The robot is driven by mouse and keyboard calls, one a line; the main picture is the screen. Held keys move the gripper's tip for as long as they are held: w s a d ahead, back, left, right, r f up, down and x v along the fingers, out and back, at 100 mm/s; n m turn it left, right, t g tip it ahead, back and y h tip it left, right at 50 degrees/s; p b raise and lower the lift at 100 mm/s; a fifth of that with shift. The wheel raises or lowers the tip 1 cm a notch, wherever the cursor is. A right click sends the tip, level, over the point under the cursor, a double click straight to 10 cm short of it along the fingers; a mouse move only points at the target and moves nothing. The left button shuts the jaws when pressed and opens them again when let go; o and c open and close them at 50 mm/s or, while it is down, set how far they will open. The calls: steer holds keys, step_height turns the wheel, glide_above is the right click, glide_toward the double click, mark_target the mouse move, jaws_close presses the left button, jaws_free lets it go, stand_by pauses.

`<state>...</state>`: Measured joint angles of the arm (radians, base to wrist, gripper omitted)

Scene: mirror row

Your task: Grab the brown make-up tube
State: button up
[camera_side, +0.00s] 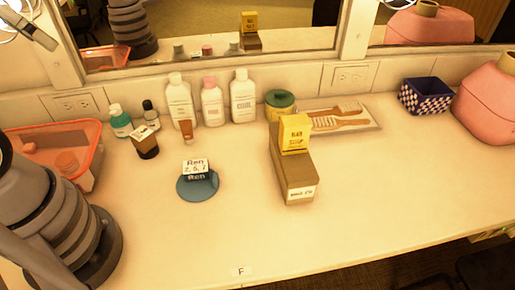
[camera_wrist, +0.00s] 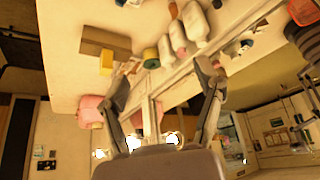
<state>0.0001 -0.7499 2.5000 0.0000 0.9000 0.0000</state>
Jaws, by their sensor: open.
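The brown make-up tube (camera_side: 186,130) stands on the counter in the side view, just in front of the white bottles. It also shows in the wrist view (camera_wrist: 173,10) as a small brown shape at the top edge, beside the bottles. My gripper (camera_wrist: 162,80) shows in the wrist view with its two fingers spread wide. It is open, nothing is between the fingers, and it is apart from the tube.
White bottles (camera_side: 243,96) stand close behind the tube. A small dark-brown jar (camera_side: 145,142) is to its left. A blue disc (camera_side: 197,190) and a long brown box (camera_side: 297,180) lie in front and right. The mirror (camera_side: 200,50) is behind.

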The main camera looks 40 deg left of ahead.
steer(key=shift+f, duration=0.1)
steer(key=w+a+f+m+g+y, duration=0.1)
steer(key=w+f+m+g+y, duration=0.6)
steer(key=w+f+m+y, duration=0.55)
step_height(320, 180, down, 10)
steer(key=w+d+r+m+t+y, duration=0.1)
steer(key=w+d+m+t+y, duration=0.2)
steer(key=m+t, duration=0.15)
steer(key=m+t+h, duration=0.2)
steer(key=m+t, duration=0.7)
glide_toward(185, 122)
steer(key=shift+s+d+r, duration=0.2)
steer(key=shift+s+d, duration=0.35)
steer(key=shift+s+d+r, duration=0.15)
steer(key=shift+s+d, duration=0.35)
steer(key=shift+d, duration=0.05)
steer(key=shift+f+m+t+h, duration=0.25)
steer(key=shift+m, duration=0.15)
steer(key=x, duration=0.8)
steer(key=shift+w+a, duration=0.15)
steer(key=shift+a, duration=0.1)
steer(key=x, duration=0.5)
steer(key=shift+a, duration=0.2)
